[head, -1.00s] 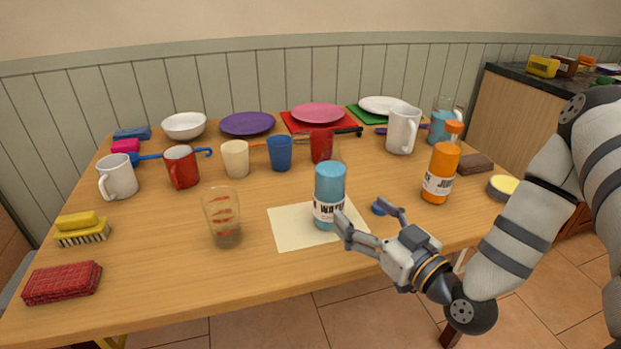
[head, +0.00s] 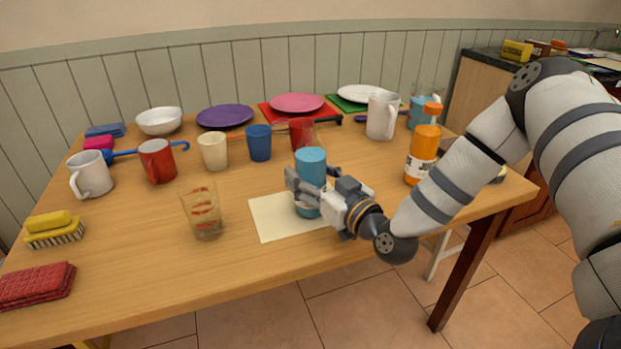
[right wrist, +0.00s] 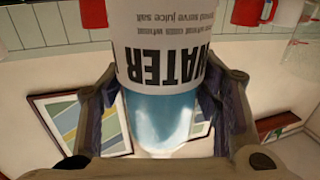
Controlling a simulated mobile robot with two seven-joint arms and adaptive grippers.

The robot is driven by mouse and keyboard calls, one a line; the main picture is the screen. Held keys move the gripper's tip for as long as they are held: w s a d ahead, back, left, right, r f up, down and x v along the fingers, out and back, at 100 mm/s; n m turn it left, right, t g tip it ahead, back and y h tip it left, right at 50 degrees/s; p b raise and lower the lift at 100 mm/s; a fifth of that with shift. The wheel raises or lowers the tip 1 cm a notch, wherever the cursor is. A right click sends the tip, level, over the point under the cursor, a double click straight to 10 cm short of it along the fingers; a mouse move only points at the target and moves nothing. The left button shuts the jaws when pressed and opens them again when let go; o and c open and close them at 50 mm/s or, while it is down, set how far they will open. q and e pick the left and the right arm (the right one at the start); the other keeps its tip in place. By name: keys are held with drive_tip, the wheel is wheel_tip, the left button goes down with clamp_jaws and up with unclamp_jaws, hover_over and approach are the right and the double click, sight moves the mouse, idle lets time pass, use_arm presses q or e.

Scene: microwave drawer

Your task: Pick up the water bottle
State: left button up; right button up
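The water bottle (head: 311,166) is blue with a white label. It stands upright on a cream paper sheet (head: 270,219) near the table's front edge. My right gripper (head: 312,181) is around its middle, one finger on each side, and hides the label in the head view. In the right wrist view the bottle (right wrist: 160,115) fills the space between the fingers, its "WATER" label upside down. The fingers are very close to its sides; I cannot tell whether they press on it. My left gripper is not in view.
An orange juice bottle (head: 421,152) stands right of my gripper, close to my right forearm. A clear glass (head: 202,212) stands to the left. Red (head: 301,133), blue (head: 259,143) and cream (head: 213,151) cups stand behind.

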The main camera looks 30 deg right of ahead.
drive_tip(key=c, duration=0.9)
drive_tip(key=shift+r, duration=0.1)
wheel_tip(320, 180, up, 4)
drive_tip(key=shift+s+r+p, duration=0.1)
drive_tip(key=shift+r+p, duration=0.1)
drive_tip(key=shift+p, duration=0.5)
wheel_tip(320, 180, up, 8)
drive_tip(key=f+p, duration=0.1)
drive_tip(key=p, duration=0.3)
hover_over(311, 155)
drive_tip(key=s+d, duration=0.3)
drive_tip(key=s, duration=0.1)
use_arm(q)
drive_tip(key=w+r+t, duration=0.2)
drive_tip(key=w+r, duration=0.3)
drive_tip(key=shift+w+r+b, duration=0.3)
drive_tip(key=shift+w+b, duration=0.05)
drive_tip(key=shift+b, duration=0.1)
use_arm(e)
drive_tip(key=s, duration=0.2)
drive_tip(key=s+d+r, duration=0.1)
drive_tip(key=s, duration=0.1)
drive_tip(key=s+d, duration=0.1)
drive_tip(key=s, duration=0.2)
drive_tip(key=shift+s+d+r, duration=0.1)
drive_tip(key=shift+d+r, duration=0.15)
